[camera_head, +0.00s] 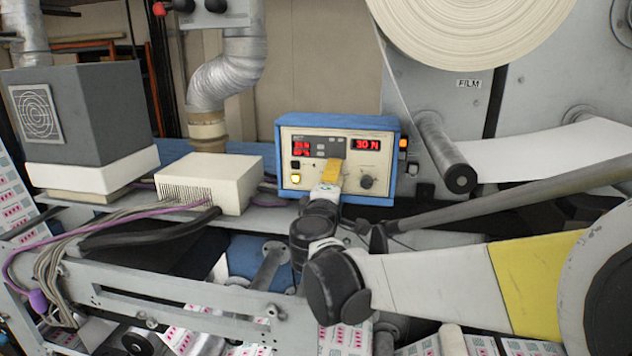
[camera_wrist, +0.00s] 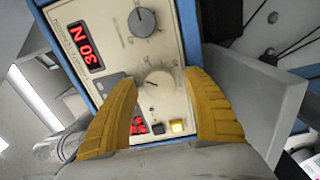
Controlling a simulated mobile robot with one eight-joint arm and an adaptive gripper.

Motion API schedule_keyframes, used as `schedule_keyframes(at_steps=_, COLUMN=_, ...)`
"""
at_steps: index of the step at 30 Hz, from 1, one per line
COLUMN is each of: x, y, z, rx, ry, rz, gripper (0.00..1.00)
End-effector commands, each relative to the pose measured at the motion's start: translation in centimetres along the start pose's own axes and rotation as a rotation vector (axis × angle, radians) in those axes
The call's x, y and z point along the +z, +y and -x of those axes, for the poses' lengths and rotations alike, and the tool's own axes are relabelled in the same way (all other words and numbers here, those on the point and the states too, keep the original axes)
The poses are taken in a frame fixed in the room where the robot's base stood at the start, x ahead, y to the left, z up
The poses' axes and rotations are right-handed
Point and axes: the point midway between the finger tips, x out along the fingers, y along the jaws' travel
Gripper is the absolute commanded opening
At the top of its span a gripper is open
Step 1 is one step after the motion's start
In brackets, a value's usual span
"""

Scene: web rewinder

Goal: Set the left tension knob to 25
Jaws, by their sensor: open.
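The blue-framed control panel (camera_head: 385,125) has a cream face with red displays. The right display (camera_head: 367,144) reads 30 N; the left display (camera_head: 302,149) has two red lines too small to read surely. The left knob (camera_wrist: 158,85) is pale, with a short dark pointer mark, and is hidden behind my gripper in the head view. The right knob (camera_head: 367,181) is dark grey and also shows in the wrist view (camera_wrist: 142,20). My gripper (camera_head: 334,168) is open, its yellow fingers on either side of the left knob in the wrist view (camera_wrist: 160,80). Contact cannot be told.
A lit yellow button (camera_wrist: 178,127) and a dark button (camera_wrist: 157,130) are close to the fingers. A vented cream box (camera_head: 207,182) stands left of the panel. A roller (camera_head: 443,152) and a large film roll (camera_head: 475,25) are at the right.

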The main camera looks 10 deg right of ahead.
Motion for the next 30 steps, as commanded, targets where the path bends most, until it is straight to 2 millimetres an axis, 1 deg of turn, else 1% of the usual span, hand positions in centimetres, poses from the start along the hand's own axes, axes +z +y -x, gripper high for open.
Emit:
schedule_keyframes(at_steps=2, x=-0.1, y=0.0, z=0.9, rx=0.000, ry=0.003, rz=0.000, gripper=0.59)
schedule_keyframes(at_steps=5, x=-0.1, y=0.0, z=2.8, rx=0.000, ry=0.003, rz=0.000, gripper=0.59)
schedule_keyframes(at_steps=12, x=-0.1, y=0.0, z=8.2, rx=0.000, ry=0.003, rz=0.000, gripper=0.59)
schedule_keyframes(at_steps=16, x=-0.1, y=0.0, z=10.3, rx=0.000, ry=0.003, rz=0.000, gripper=0.59)
schedule_keyframes(at_steps=18, x=-0.1, y=0.0, z=11.0, rx=0.000, ry=0.002, rz=0.000, gripper=0.59)
schedule_keyframes(at_steps=21, x=0.0, y=0.0, z=11.6, rx=0.000, ry=0.001, rz=0.000, gripper=0.59)
schedule_keyframes(at_steps=30, x=0.0, y=0.0, z=11.7, rx=-0.001, ry=0.000, rz=-0.001, gripper=0.59)
